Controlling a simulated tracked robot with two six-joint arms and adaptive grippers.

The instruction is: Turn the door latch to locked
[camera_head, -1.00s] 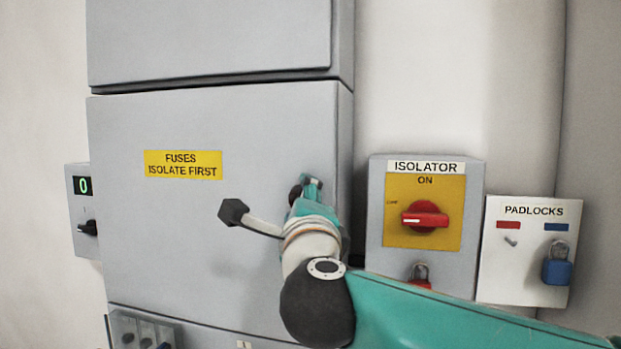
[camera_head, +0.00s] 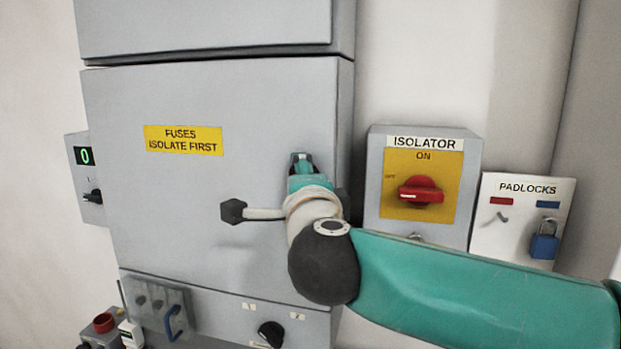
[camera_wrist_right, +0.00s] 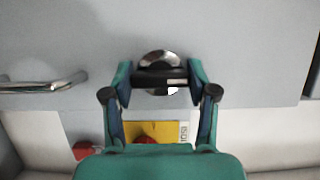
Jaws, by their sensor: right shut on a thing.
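The door latch (camera_wrist_right: 160,76) shows in the right wrist view as a dark bar on a round chrome base, set in the grey door. My right gripper (camera_wrist_right: 160,82) has one finger at each end of the bar and is shut on it. In the head view my right gripper (camera_head: 302,163) is at the right side of the grey door (camera_head: 190,200), below and right of its yellow label. There the gripper and arm hide the latch. My left gripper is in neither view.
A chrome handle (camera_wrist_right: 42,86) sits on the door beside the latch. The isolator box (camera_head: 375,190), with red knob (camera_head: 420,190), and a padlock board (camera_head: 510,235) with a blue padlock (camera_head: 544,245) are right of the door. Small controls are below it.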

